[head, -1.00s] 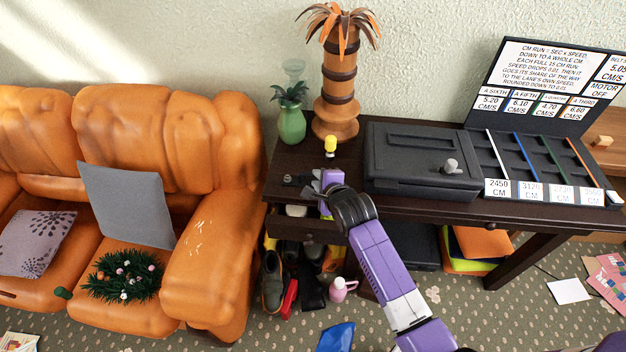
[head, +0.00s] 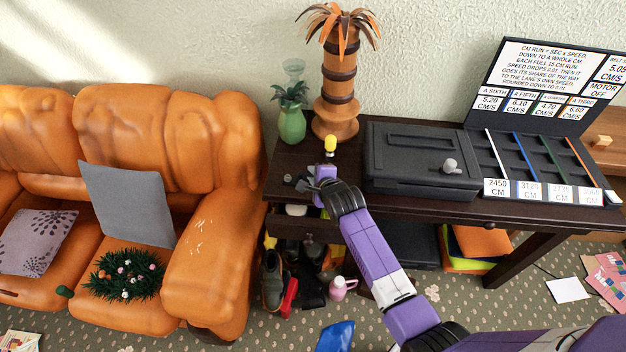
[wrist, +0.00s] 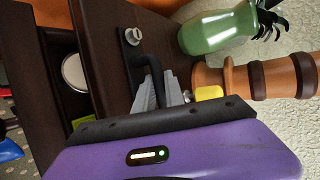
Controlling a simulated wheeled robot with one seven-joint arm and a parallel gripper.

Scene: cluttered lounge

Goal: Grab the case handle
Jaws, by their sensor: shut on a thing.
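The case handle, a black bar on a dark mount with a silver bolt, shows in the wrist view (wrist: 153,66) on the dark table top. In the head view it is a small dark shape (head: 289,180) at the table's left end. My gripper (head: 302,184) reaches it from the right. In the wrist view the grey fingers of my gripper (wrist: 160,90) are on either side of the bar, shut on it. The handle's lower part is hidden behind the fingers and my purple gripper body.
A yellow-topped object (head: 330,144), a green vase (head: 292,122) and a wooden palm ornament (head: 338,95) stand behind my gripper. A black box (head: 410,175) with a grey knob is to the right. An orange sofa (head: 225,240) is left. An open drawer (head: 300,226) lies below.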

